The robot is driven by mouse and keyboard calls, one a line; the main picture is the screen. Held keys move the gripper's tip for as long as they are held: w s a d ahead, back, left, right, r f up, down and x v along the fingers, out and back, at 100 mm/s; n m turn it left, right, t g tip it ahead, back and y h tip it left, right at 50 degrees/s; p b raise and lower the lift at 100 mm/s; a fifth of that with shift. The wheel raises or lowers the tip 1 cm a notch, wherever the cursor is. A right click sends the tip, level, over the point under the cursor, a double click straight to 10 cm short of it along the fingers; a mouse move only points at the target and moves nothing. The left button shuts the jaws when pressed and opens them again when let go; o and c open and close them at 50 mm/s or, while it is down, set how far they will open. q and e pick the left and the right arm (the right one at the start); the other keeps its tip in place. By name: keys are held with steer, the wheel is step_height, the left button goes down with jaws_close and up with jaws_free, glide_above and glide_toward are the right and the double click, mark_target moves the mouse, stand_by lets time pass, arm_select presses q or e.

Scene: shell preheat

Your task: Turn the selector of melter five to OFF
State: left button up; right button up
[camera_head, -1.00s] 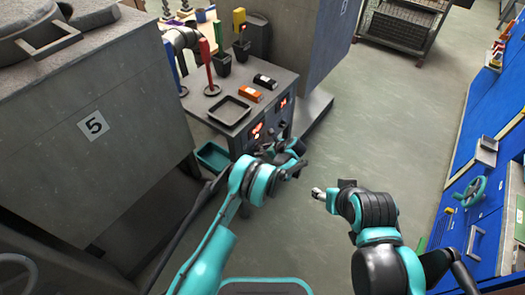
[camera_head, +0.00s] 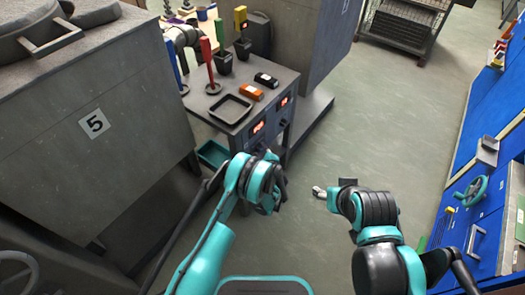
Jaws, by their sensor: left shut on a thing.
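Melter five is the large grey housing (camera_head: 130,85) at the left, with a number 5 plate (camera_head: 94,123) on its side. A grey bench (camera_head: 215,125) beside it has control panels with a red lit display (camera_head: 258,127) and a second display (camera_head: 284,102) on its front. My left gripper (camera_head: 265,157) is just below the nearer display, against the panel front. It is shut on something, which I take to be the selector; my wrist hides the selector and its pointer. My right gripper (camera_head: 322,192) hangs over the floor, away from the panels; its fingers are unclear.
On the bench stand a black tray (camera_head: 231,109), an orange block (camera_head: 251,93), a black block (camera_head: 266,79), and red (camera_head: 208,64) and blue upright handles. A teal bin (camera_head: 211,153) sits below. The middle floor is clear.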

arm_select(q)
steer(key=shift+f+n+t, duration=0.1)
steer(key=shift+n+t, duration=0.2)
steer(key=shift+t, duration=0.1)
stand_by(0.4)
steer(key=o, duration=1.1)
steer(key=shift+o, duration=0.2)
step_height(320, 180, up, 10)
steer(key=shift+r, duration=0.1)
